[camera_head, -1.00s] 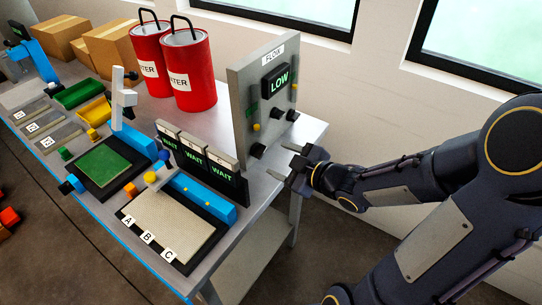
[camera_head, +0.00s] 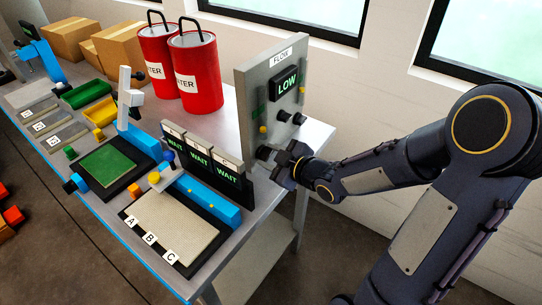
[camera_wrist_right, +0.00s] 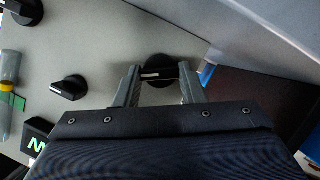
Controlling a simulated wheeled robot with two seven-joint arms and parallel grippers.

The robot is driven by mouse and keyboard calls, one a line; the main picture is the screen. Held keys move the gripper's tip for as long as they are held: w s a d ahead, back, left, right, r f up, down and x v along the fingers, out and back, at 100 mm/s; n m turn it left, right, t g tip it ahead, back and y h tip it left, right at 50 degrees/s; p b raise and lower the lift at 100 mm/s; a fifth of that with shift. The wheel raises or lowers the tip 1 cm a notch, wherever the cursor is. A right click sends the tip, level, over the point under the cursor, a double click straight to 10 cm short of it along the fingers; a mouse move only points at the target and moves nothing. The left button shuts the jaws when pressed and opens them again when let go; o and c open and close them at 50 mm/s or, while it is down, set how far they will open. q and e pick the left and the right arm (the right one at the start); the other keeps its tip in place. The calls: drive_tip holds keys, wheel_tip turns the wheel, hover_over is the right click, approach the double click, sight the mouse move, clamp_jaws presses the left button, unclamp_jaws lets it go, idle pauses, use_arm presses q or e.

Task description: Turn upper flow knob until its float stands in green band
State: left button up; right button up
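The grey flow panel (camera_head: 252,80) stands upright at the table's right end, and its display (camera_head: 287,85) reads LOW. Two dark knobs (camera_head: 283,115) (camera_head: 298,118) sit below the display, and a third knob (camera_head: 264,152) is lower. A yellow float (camera_head: 263,129) shows below a green band (camera_head: 262,110) on the panel's left side. My right gripper (camera_head: 286,158) is at the lowest knob. In the right wrist view its open fingers (camera_wrist_right: 159,82) stand either side of a black knob (camera_wrist_right: 157,66), with gaps visible. Another knob (camera_wrist_right: 68,87) lies to the left. My left gripper is not in view.
Three WAIT displays (camera_head: 200,158) and a blue-edged tray (camera_head: 180,222) marked A, B, C stand left of the panel. Two red WATER cans (camera_head: 196,80) stand behind.

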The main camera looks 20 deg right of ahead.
drive_tip(key=c, duration=0.3)
drive_tip(key=shift+r+p, duration=0.1)
drive_tip(key=shift+p, duration=0.35)
drive_tip(key=m+g+y+p, duration=0.1)
drive_tip(key=m+p, duration=0.1)
drive_tip(key=p, duration=0.3)
drive_tip(key=m+g+y+p, duration=0.1)
drive_tip(key=m+y+p, duration=0.1)
drive_tip(key=p, duration=0.3)
drive_tip(key=m+y+p, duration=0.1)
drive_tip(key=m+p, duration=0.2)
drive_tip(key=p, duration=0.2)
drive_tip(key=shift+w+d+r+m+g+y+p, duration=0.1)
drive_tip(key=shift+w+d+m+g+y+p, duration=0.05)
drive_tip(key=shift+d+m+g+y+p, duration=0.2)
drive_tip(key=shift+m+g+y+p, duration=0.25)
drive_tip(key=shift+m+p, duration=0.3)
drive_tip(key=shift+p, duration=0.1)
drive_tip(key=shift+w+f+m+y, duration=0.1)
drive_tip(key=shift+f+m+y, duration=0.15)
drive_tip(key=shift+m+y, duration=0.25)
drive_tip(key=shift+d+f+m+y, duration=0.15)
drive_tip(key=shift+m+y, duration=0.25)
drive_tip(key=shift+m, duration=0.6)
drive_tip(key=shift+f+m+y, duration=0.1)
drive_tip(key=shift+m+y, duration=0.5)
drive_tip(key=shift+m, duration=0.4)
